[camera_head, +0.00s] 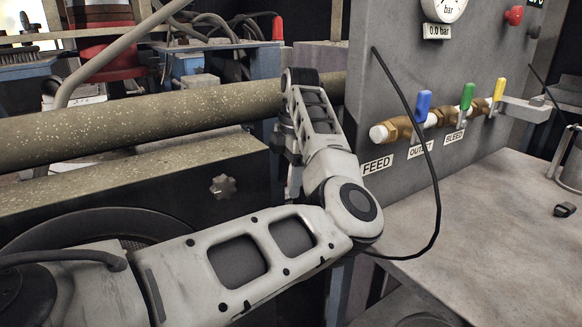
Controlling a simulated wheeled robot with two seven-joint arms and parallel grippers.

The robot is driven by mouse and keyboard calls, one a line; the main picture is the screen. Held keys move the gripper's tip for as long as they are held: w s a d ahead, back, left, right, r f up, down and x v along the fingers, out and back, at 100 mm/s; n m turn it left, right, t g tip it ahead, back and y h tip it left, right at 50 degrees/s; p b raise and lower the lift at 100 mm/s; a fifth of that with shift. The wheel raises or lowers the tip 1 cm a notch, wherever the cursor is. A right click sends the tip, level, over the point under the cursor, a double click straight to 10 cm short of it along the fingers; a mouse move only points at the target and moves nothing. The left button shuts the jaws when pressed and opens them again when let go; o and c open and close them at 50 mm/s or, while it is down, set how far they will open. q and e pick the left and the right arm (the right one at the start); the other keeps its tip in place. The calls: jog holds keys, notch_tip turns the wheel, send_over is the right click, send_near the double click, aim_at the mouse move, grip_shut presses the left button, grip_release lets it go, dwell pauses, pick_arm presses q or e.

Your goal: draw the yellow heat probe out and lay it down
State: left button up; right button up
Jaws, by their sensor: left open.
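I cannot make out the yellow heat probe in the head view. My left arm comes in from the lower left, bends at mid-picture and rises to a wrist beside the speckled pipe (170,108). My left gripper (292,185) hangs down behind the forearm, in front of the pipe and next to the dark housing. It is open, though its fingers are largely hidden by the arm. I see nothing between them. My right gripper is out of view.
A grey panel (465,55) carries a gauge (443,8) and blue (423,106), green (467,96) and yellow (499,90) valve handles. A thin black cable (437,190) loops before it. The grey tabletop (480,215) is mostly clear; a small black item (565,210) lies right.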

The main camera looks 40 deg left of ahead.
pick_arm(q)
jog(key=f, duration=0.4)
jog(key=s+f, duration=0.1)
jog(key=f, duration=0.7)
jog(key=shift+s+a+f, duration=0.15)
jog(key=shift+a, duration=0.2)
jog(key=shift+c, duration=0.3)
jog(key=c, duration=1)
jog(key=o, duration=0.4)
jog(key=c, duration=0.4)
jog(key=shift+r, duration=0.2)
